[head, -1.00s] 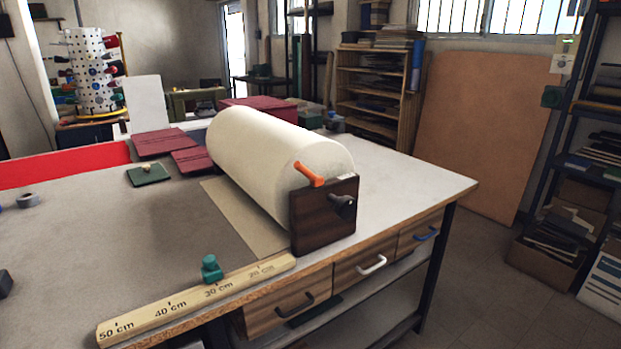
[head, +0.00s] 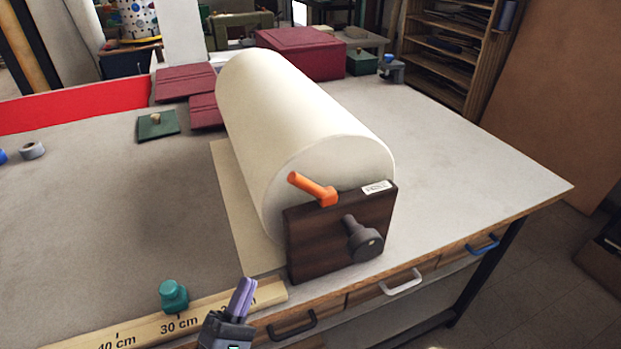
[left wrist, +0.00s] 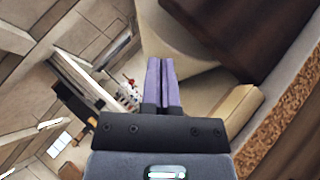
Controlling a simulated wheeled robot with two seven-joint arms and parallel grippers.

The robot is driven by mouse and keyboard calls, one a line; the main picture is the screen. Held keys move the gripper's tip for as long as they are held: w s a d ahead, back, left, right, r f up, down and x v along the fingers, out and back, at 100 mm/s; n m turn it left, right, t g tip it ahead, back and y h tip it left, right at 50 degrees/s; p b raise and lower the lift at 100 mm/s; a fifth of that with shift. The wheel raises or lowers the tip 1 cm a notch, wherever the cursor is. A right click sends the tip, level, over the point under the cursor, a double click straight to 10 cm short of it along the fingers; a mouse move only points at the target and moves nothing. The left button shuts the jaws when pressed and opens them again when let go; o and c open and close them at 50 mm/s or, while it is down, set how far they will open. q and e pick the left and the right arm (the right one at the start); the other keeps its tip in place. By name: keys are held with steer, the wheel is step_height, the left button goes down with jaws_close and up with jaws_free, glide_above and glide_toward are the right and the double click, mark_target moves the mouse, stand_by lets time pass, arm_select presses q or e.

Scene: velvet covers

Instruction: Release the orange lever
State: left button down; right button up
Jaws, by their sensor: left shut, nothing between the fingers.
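The orange lever (head: 312,188) sits at the top of the dark wooden bracket (head: 335,240), in front of the end of the large cream roll (head: 290,130). It slants up to the left. My left gripper (head: 244,290) is shut and empty, in front of the table's front edge, below and left of the lever and apart from it. In the left wrist view the purple fingers (left wrist: 161,80) lie together, with the dark bracket (left wrist: 240,30) at the upper right. The lever does not show there. My right gripper is in neither view.
A dark knob (head: 363,240) sticks out from the bracket's front. A wooden ruler (head: 205,300) with a teal stop (head: 173,295) lies along the front edge. Drawer handles, one white (head: 402,282), line the front below. The table (head: 460,170) right of the roll is clear.

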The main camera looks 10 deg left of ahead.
mark_target(287, 217)
arm_select(q)
steer(key=shift+n+t+h, duration=0.3)
steer(key=shift+n+t, duration=0.2)
steer(key=w+d+r, duration=0.1)
steer(key=w+r, duration=0.2)
steer(key=w+d+r+p, duration=0.1)
steer(key=w+d+r, duration=0.1)
steer(key=w+r, duration=0.1)
steer(key=w+d+r+p, duration=0.1)
steer(key=w+r, duration=0.2)
steer(key=r, duration=0.1)
steer(key=shift+d+r, duration=0.3)
steer(key=shift+r, duration=0.05)
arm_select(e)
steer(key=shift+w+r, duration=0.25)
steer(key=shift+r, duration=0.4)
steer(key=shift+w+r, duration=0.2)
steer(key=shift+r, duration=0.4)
